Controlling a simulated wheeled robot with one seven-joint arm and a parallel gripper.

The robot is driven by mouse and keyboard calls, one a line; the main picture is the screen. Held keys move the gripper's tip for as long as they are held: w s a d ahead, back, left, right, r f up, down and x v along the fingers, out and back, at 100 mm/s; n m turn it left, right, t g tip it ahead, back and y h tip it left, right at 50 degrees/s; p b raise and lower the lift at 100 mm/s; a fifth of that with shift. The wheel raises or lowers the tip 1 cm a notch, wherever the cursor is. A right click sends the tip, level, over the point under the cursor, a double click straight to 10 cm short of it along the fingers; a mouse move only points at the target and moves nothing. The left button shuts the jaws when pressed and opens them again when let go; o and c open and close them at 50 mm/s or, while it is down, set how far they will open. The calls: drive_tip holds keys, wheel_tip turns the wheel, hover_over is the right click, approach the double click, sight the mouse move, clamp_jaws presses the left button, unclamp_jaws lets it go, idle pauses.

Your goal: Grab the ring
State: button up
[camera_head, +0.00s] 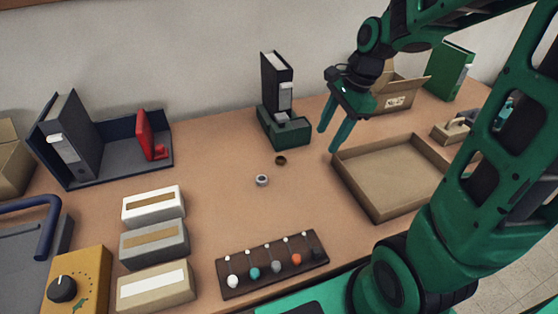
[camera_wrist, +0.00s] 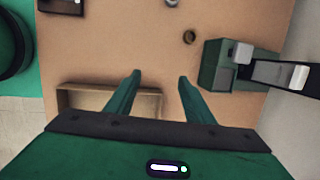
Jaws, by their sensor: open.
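Two small round things lie on the brown table. One is a dark brown ring (camera_head: 281,161), which also shows in the wrist view (camera_wrist: 189,37) with a hole in its middle. The other is a silver-grey ring-like piece (camera_head: 262,180), partly cut off at the top edge of the wrist view (camera_wrist: 171,3). I cannot tell which one the task means. My gripper (camera_head: 329,140) is open and empty, pointing down above the table, to the right of both. In the wrist view its fingers (camera_wrist: 160,76) are apart with bare table between their tips.
A green holder with a black binder (camera_head: 276,80) stands behind the rings. A shallow cardboard tray (camera_head: 392,214) lies right of my gripper. Table around the rings is clear.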

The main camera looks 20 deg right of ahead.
drive_tip(key=w+a+f+m+y, duration=0.1)
drive_tip(key=w+a+f+m, duration=0.1)
drive_tip(key=w+a+m, duration=0.4)
hover_over(281, 158)
drive_tip(key=s+d, duration=0.1)
drive_tip(key=d, duration=0.1)
drive_tip(key=shift+n, duration=0.3)
wheel_tip(281, 158, down, 5)
drive_tip(key=shift+s+a, duration=0.1)
drive_tip(key=x, duration=0.4)
drive_tip(key=shift+d+f, duration=0.3)
drive_tip(key=shift+a+f, duration=0.2)
drive_tip(key=shift+f, duration=0.25)
drive_tip(key=c, duration=1.1)
